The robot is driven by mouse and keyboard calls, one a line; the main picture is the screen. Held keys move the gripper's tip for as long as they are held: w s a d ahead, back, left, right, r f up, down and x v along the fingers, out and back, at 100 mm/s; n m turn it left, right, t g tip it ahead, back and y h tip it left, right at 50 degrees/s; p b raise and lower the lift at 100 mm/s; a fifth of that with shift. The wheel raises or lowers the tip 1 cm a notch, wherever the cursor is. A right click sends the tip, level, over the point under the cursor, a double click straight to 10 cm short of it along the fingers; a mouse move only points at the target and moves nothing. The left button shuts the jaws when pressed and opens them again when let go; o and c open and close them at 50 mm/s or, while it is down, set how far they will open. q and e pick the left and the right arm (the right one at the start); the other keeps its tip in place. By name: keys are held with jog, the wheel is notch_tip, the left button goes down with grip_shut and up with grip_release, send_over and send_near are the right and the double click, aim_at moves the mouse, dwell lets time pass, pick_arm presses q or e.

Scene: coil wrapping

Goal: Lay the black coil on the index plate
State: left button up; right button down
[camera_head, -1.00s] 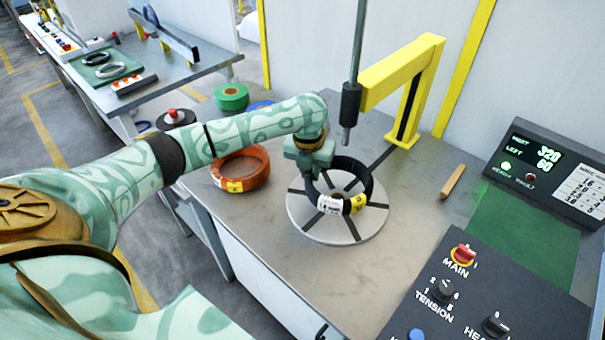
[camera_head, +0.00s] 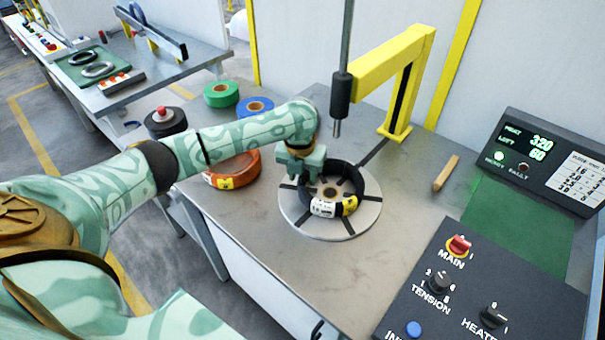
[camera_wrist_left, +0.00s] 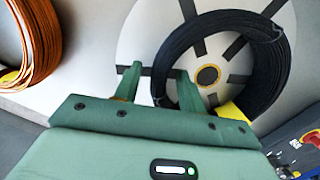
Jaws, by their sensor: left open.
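The black coil (camera_head: 357,184), with a white label and a yellow tag, lies on the index plate (camera_head: 366,213), a pale disc with dark radial slots. It looks flat and roughly around the plate's hub, shifted slightly to the back. My left gripper (camera_head: 302,174) is at the coil's left rim, its fingertips hard to see there. In the left wrist view, my left gripper (camera_wrist_left: 157,84) is open, one finger outside the coil (camera_wrist_left: 268,72) and the other overlapping its near-left wall. Whether the fingers touch the coil I cannot tell. My right gripper is not in view.
An orange coil (camera_head: 238,172) lies left of the plate, partly behind my arm. Green (camera_head: 221,94) and blue (camera_head: 255,107) rolls stand behind it. A yellow post (camera_head: 405,95) and hanging rod (camera_head: 341,95) rise behind the plate. A control panel (camera_head: 470,300) is at front right.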

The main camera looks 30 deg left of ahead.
pick_arm(q)
notch_tip(320, 180, up, 12)
jog(key=s+p, duration=0.1)
jog(key=p, duration=0.3)
jog(key=shift+s+d+p, duration=0.15)
jog(key=shift+s+p, duration=0.05)
jog(key=shift+p, duration=0.15)
